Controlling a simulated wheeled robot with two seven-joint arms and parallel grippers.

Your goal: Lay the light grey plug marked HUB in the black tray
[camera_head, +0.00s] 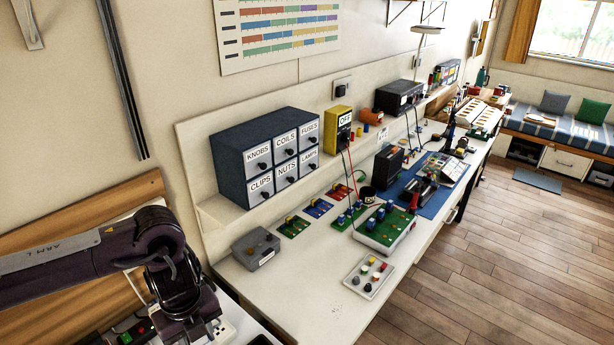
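My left gripper (205,330) points down at the lower left, over a white block (228,328) that looks like a socket strip. The arm and the picture's bottom edge crowd its fingertips, so I cannot tell whether they are open or hold anything. I cannot make out a light grey plug marked HUB. No black tray can be told for sure. A dark item with red and green parts (128,332) lies left of the gripper, partly cut off. My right gripper is not in view.
The white bench (310,300) runs to the back right. On it stand a grey box (256,250), a small tray of knobs (369,276), a green circuit board (385,232) and a blue drawer cabinet (230,160) marked KNOBS, COILS, FUSES. Wooden floor (490,280) is clear at right.

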